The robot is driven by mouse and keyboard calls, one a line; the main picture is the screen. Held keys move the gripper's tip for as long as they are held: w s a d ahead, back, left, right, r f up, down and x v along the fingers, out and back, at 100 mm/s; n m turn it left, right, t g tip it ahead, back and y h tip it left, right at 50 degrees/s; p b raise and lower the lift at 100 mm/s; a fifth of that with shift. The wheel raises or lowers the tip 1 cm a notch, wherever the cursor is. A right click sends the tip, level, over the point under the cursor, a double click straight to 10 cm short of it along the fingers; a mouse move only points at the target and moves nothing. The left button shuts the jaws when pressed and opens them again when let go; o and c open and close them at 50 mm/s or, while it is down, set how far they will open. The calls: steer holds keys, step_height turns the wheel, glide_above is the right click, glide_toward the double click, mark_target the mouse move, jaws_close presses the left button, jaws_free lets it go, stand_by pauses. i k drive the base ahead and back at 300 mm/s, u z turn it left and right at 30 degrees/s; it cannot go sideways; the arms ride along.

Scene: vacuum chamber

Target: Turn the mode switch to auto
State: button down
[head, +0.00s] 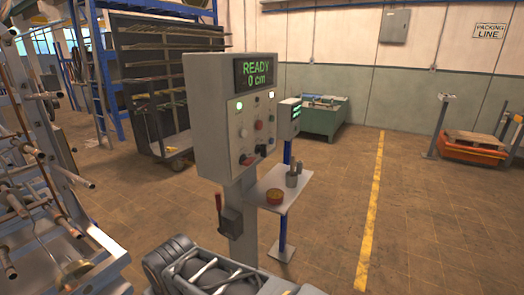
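A grey control box (208,120) stands on a post in the middle of the head view. Its dark display (256,71) reads "READY 0 cm" in green. Below the display are a lit green lamp (239,106), a lit whitish lamp (271,94), and several small knobs and buttons. A red control (249,158) and a dark knob (271,148) sit low on the face. The labels are too small to read, so I cannot tell which control is the mode switch or where it points. My gripper is not in view.
A red-handled lever (219,203) is on the post. A small shelf (264,186) beside it holds a round brown container (275,196). A metal rack with rods (45,170) stands at left. Open floor (430,230) lies to the right, past a yellow line (372,215).

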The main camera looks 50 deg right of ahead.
mark_target(262, 148)
steer(key=z, duration=1.6)
steer(key=k, duration=0.5)
steer(key=z, duration=0.2)
steer(key=i, duration=1.15)
steer(key=u, duration=0.3)
